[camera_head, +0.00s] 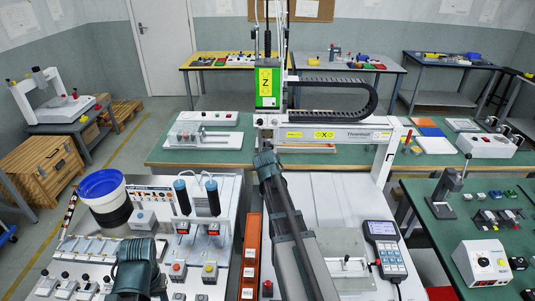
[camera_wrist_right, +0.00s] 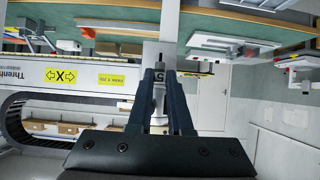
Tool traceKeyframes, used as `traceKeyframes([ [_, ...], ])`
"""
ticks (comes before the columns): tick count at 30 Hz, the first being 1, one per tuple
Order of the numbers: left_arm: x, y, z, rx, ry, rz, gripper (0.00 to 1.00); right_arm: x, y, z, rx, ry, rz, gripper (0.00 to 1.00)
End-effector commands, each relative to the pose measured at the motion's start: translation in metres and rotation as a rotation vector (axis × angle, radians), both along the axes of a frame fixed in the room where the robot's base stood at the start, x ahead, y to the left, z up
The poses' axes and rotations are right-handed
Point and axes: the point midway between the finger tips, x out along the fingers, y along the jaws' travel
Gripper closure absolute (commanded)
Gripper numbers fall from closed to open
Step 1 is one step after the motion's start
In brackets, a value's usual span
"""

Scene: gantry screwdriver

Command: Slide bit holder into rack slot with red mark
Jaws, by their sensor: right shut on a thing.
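In the right wrist view, my right gripper (camera_wrist_right: 160,90) is shut on a small grey metal piece (camera_wrist_right: 159,94), probably the bit holder. The piece sits between the dark fingers and is partly hidden by them. In the head view my right arm reaches up the middle toward the gantry; its gripper and the held piece are hidden behind the wrist. My left arm shows only as a dark link at the bottom left, with its gripper out of sight. I cannot make out a rack slot with a red mark in either view.
The gantry (camera_head: 330,134) with its green Z unit (camera_head: 267,88) stands ahead. An orange block strip (camera_head: 250,262) lies left of my right arm. A handheld pendant (camera_head: 385,245) lies to the right. A blue-topped bucket (camera_head: 103,192) and two dark cylindrical tools stand on the left bench.

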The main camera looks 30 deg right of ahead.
Motion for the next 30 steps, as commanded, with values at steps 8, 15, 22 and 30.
traceKeyframes([
  [8,0.0,0.0,0.0,0.0,0.0,0.0,0.5,-0.008,0.005,0.0,0.0,0.0,0.0,1.0],
  [15,0.0,0.0,0.0,0.0,0.0,0.0,0.5,-0.016,0.01,0.0,0.0,0.0,0.0,1.0],
  [22,0.0,0.0,0.0,0.0,0.0,0.0,0.5,-0.023,0.014,0.0,0.0,0.0,0.0,1.0],
  [30,0.0,0.0,0.0,0.0,0.0,0.0,0.5,-0.032,0.02,0.0,0.0,0.0,0.0,1.0],
])
